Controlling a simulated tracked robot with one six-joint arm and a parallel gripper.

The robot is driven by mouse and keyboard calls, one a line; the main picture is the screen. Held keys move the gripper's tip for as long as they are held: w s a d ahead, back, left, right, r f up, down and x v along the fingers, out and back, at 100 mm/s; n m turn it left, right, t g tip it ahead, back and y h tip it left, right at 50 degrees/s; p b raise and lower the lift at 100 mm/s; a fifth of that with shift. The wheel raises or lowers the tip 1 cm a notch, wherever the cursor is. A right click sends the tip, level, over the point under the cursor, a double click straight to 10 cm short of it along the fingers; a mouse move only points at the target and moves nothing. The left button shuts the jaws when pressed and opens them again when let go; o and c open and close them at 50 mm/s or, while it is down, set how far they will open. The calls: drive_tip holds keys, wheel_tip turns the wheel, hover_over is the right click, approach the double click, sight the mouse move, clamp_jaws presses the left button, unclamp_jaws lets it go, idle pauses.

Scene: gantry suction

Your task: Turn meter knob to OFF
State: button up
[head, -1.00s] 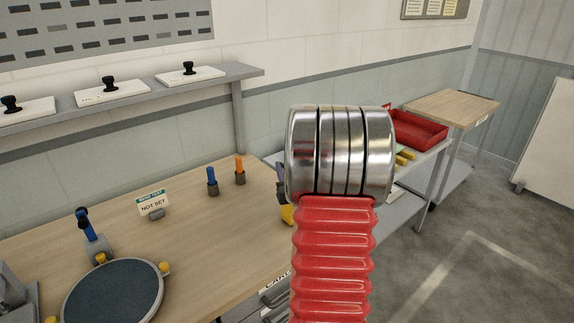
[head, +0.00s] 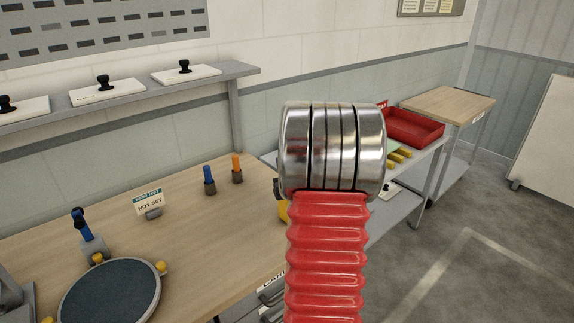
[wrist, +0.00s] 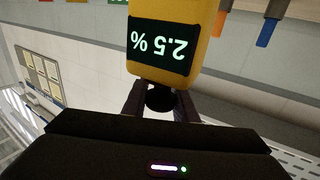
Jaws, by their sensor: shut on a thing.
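The yellow meter (wrist: 172,40) fills the top middle of the wrist view, with a dark display (wrist: 160,48) reading 2.5 %, upside down in the picture. A black round knob (wrist: 160,99) sits just below the display. My gripper (wrist: 161,106) is shut on the knob, one finger on each side. The knob's pointer and any OFF mark cannot be made out. In the head view my arm hides nearly all of the meter; only a small yellow edge (head: 283,212) shows beside it.
The wooden bench (head: 190,245) carries a NOT SET sign (head: 149,206), blue (head: 209,176) and orange (head: 237,165) handled tools, and a round dark pad (head: 110,294). A shelf (head: 130,94) runs above. A red tray (head: 414,129) lies behind my arm. Floor at right is clear.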

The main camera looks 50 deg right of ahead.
drive_tip(key=shift+m+g+h, duration=0.6)
drive_tip(key=shift+h, duration=0.2)
drive_tip(key=shift+c, duration=0.2)
drive_tip(key=shift+s+d+m+g+h, duration=0.25)
drive_tip(key=shift+s+m+g+h, duration=0.5)
drive_tip(key=shift+m+g, duration=1.5)
drive_tip(key=shift+s+d+m+g+h, duration=0.35)
drive_tip(key=shift+m+g+h, duration=0.85)
drive_tip(key=shift+g, duration=1.8)
drive_tip(key=shift+s+d+m+g+h, duration=0.1)
drive_tip(key=shift+s+m+g+h, duration=0.6)
drive_tip(key=shift+m+g, duration=1.65)
drive_tip(key=shift+s+g, duration=0.15)
drive_tip(key=shift+g, duration=0.45)
drive_tip(key=o, duration=1.1)
drive_tip(key=w+a, duration=0.1)
drive_tip(key=a, duration=0.8)
drive_tip(key=w+a, duration=0.1)
drive_tip(key=a, duration=0.3)
drive_tip(key=shift+w+a+f, duration=0.1)
drive_tip(key=shift+w+a, duration=0.2)
